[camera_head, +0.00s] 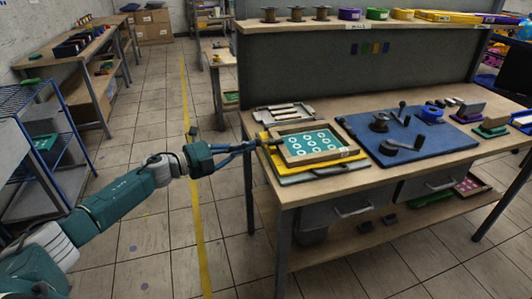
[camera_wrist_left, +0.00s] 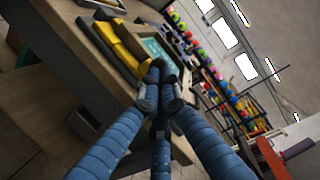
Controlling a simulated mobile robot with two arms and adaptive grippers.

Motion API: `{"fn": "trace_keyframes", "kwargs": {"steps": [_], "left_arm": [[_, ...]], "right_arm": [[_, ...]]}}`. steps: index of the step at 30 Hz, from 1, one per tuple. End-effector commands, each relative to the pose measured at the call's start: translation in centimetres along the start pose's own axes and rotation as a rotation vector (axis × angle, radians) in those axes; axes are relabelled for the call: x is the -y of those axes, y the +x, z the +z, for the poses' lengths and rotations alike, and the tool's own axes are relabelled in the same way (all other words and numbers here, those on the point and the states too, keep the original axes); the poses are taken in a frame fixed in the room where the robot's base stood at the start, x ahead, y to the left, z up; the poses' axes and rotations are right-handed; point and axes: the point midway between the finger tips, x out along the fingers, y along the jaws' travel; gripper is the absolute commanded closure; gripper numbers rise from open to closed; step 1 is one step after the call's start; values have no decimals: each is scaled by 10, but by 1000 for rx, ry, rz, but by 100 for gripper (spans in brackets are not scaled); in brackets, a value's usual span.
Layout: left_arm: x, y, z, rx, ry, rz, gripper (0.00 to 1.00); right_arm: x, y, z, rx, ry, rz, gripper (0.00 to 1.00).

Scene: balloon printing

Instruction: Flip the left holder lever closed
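A wooden-edged frame (camera_head: 345,151) around a teal sheet with pale rings lies on a yellow board (camera_head: 268,150) at the left part of the workbench. My left gripper (camera_head: 261,143) reaches in from the left, its fingertips at the left edge of this frame. In the left wrist view the blue fingers of my left gripper (camera_wrist_left: 160,82) come together at their tips, beside the teal sheet (camera_wrist_left: 155,47). The fingers look shut; whether anything is between them is hidden. I cannot clearly make out the left holder lever; the fingertips may cover it. My right gripper is out of view.
The workbench (camera_head: 335,103) has a blue mat (camera_head: 400,162) with dark tools right of the frame. A tray (camera_head: 283,113) lies behind the frame. Spools and tape rolls stand on the upper shelf (camera_head: 290,25). The floor left of the bench is open.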

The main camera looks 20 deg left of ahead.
Motion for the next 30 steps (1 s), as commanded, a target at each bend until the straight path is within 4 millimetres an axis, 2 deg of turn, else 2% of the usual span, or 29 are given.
{"fn": "trace_keyframes", "kwargs": {"steps": [5, 15, 21, 30], "left_arm": [[-3, -7, -5, -8, -3, 2, 100], [-4, -71, -2, -2, -3, 6, 100], [-2, -103, 0, 0, -1, 4, 100], [0, -122, 1, 3, 0, 0, 100]], "right_arm": [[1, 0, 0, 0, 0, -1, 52], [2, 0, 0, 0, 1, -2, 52], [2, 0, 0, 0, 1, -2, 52], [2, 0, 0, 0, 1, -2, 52]]}}
